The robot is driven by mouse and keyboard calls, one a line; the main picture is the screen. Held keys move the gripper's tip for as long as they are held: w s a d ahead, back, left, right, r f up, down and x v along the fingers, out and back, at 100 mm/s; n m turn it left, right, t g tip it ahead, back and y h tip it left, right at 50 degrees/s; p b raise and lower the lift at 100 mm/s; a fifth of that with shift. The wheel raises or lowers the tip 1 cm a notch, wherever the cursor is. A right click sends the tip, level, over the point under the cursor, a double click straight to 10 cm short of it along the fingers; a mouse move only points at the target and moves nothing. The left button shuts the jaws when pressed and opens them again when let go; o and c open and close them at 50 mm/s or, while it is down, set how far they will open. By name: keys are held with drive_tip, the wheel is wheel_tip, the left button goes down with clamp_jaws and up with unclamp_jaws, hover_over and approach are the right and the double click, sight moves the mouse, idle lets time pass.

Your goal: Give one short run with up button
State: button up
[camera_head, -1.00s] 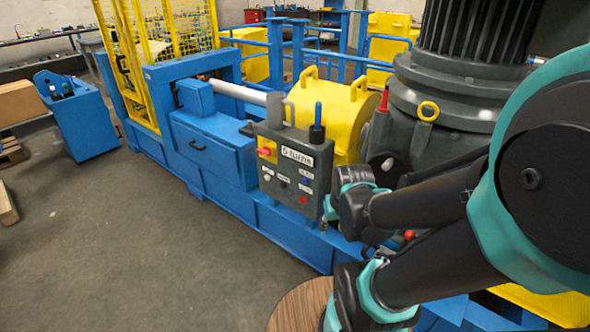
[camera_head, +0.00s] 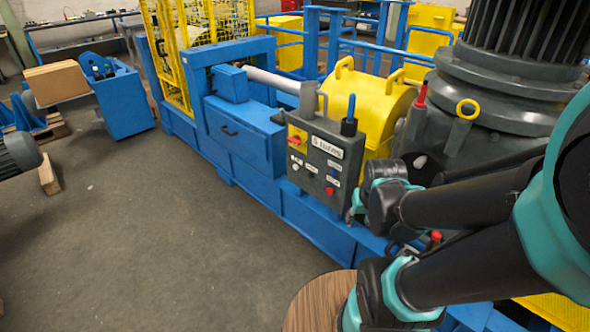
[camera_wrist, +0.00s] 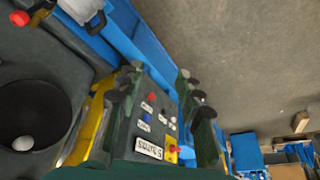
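The dark grey control box (camera_head: 312,180) stands on the blue machine in the middle of the head view. Its front carries a red switch on a yellow plate (camera_head: 296,138), several small buttons with labels, and a red button (camera_head: 329,191). The labels are too small to read, so I cannot tell which is the up button. In the wrist view the panel appears turned, with the red button (camera_wrist: 152,97) and the yellow-plated switch (camera_wrist: 172,150). My gripper (camera_wrist: 158,88) is open and empty, its fingers spread on either side of the panel's image. Its distance from the panel is unclear.
A blue-handled lever (camera_head: 348,125) stands by the box top, and a red-handled one (camera_head: 421,97) farther right. A yellow cover (camera_head: 375,100) and a large grey motor (camera_head: 500,75) stand behind. The grey floor (camera_head: 150,240) at front left is mostly clear.

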clamp_jaws()
idle(1.4)
